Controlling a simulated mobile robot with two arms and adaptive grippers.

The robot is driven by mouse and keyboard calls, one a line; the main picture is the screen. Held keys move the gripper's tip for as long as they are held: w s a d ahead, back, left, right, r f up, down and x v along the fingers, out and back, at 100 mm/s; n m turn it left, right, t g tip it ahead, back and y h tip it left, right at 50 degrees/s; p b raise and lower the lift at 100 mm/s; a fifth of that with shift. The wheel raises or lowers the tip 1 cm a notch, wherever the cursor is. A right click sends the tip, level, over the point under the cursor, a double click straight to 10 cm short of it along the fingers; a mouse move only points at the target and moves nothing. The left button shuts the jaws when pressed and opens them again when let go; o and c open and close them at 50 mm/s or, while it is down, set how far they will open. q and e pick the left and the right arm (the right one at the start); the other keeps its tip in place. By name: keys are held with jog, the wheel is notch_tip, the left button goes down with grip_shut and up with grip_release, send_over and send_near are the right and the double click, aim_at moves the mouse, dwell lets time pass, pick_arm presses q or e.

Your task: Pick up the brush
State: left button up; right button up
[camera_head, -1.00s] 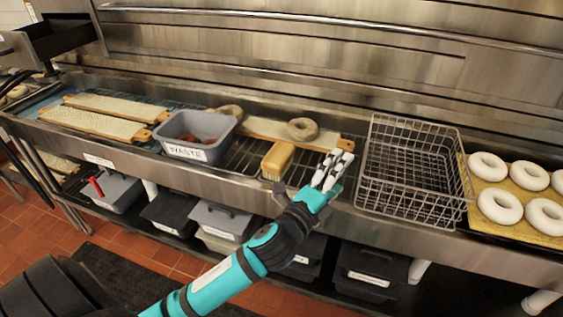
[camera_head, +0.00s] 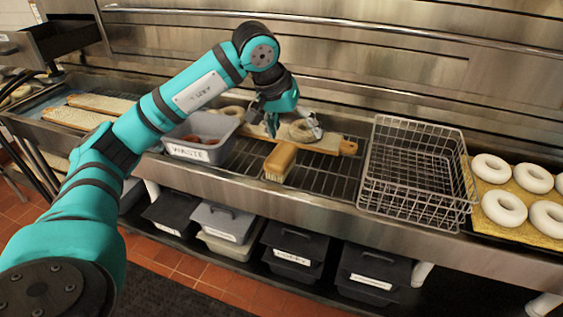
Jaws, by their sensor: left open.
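The brush (camera_head: 281,160), a tan block with pale bristles at its near end, lies on the wire rack right of the grey waste bin. My left gripper (camera_head: 292,128) is open just behind and above the brush, pointing down. Its fingers are apart, in front of a bagel (camera_head: 303,130) on a wooden board, and nothing shows held in them. The brush is clear of the fingers in the picture. My right gripper is not in view.
The grey waste bin (camera_head: 198,152) stands left of the brush, partly behind my left arm. An empty wire basket (camera_head: 416,181) stands to the right. A tray of pale bagels (camera_head: 540,215) is at the far right. Bare rack (camera_head: 335,172) lies between brush and basket.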

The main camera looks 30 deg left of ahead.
pick_arm(q)
jog(key=s+a+r+y, duration=0.1)
jog(key=a+r+y, duration=0.1)
jog(key=a, duration=0.3)
jog(key=p, duration=0.2)
send_near(281, 154)
jog(key=x, duration=0.5)
jog(key=shift+w+d+f, duration=0.1)
jog(key=shift+w+f, duration=0.1)
jog(key=shift+w, duration=0.15)
jog(key=x, duration=0.2)
jog(key=p+x, duration=0.1)
jog(key=x, duration=0.1)
jog(key=shift+a+f+p, duration=0.2)
jog(key=shift+f+p, duration=0.1)
jog(key=shift+f, duration=0.15)
jog(key=shift+w+f, duration=0.1)
jog(key=shift+f, duration=0.15)
jog(key=shift+f+b, duration=0.15)
jog(key=shift+b, duration=0.15)
jog(key=c, duration=1.3)
